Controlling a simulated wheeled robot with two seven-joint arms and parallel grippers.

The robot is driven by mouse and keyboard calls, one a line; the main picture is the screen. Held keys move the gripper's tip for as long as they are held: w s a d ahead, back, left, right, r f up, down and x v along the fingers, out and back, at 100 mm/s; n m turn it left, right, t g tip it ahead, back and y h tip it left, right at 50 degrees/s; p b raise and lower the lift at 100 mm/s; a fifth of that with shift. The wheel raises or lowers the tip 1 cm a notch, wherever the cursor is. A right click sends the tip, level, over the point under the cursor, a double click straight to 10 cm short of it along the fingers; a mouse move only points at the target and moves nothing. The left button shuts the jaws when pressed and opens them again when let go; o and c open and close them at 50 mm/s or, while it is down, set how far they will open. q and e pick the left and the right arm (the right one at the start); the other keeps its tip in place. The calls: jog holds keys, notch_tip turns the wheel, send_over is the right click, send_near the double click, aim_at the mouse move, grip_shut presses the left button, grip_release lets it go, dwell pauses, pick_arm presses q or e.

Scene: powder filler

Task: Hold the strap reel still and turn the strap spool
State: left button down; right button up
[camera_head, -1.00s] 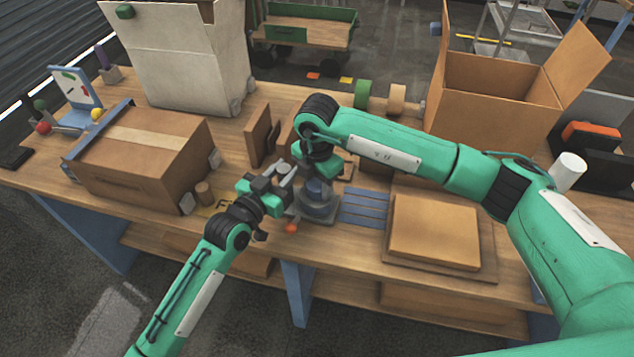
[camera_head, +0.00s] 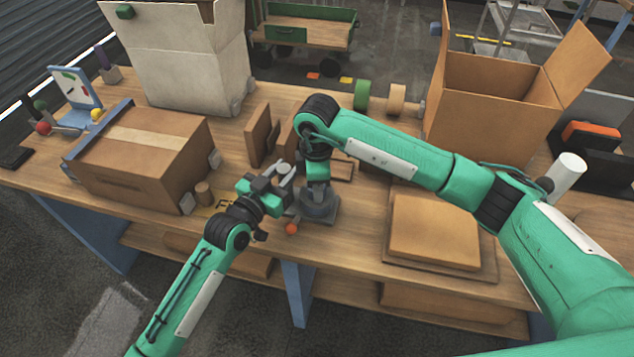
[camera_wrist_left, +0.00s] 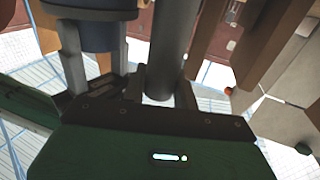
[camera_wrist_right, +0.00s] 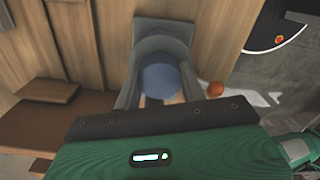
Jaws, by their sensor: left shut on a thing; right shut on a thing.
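The strap reel (camera_head: 320,207) is a grey unit on a square plate at the table's front edge; its grey body (camera_wrist_right: 160,38) also shows in the right wrist view. The blue round strap spool (camera_wrist_right: 160,78) sits in it. My right gripper (camera_head: 318,188) points down from above, shut on the spool, with a finger on each side. My left gripper (camera_head: 284,172) reaches in from the left, shut on an upright grey post (camera_wrist_left: 170,50), which seems part of the reel. The grippers are close together and partly hide the reel.
An orange ball (camera_head: 292,229) is beside the reel at the front edge. A taped carton (camera_head: 145,155) stands left, brown panels (camera_head: 258,135) behind, and a flat cardboard stack (camera_head: 435,228) right. An open carton (camera_head: 490,100) is at back right. Bare tabletop lies right of the reel.

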jog(key=shift+d+m, duration=0.2)
jog(key=shift+m, duration=0.1)
jog(key=o, duration=0.5)
jog(key=shift+o, duration=1)
jog(key=shift+a, duration=0.1)
notch_tip(320, 180, up, 12)
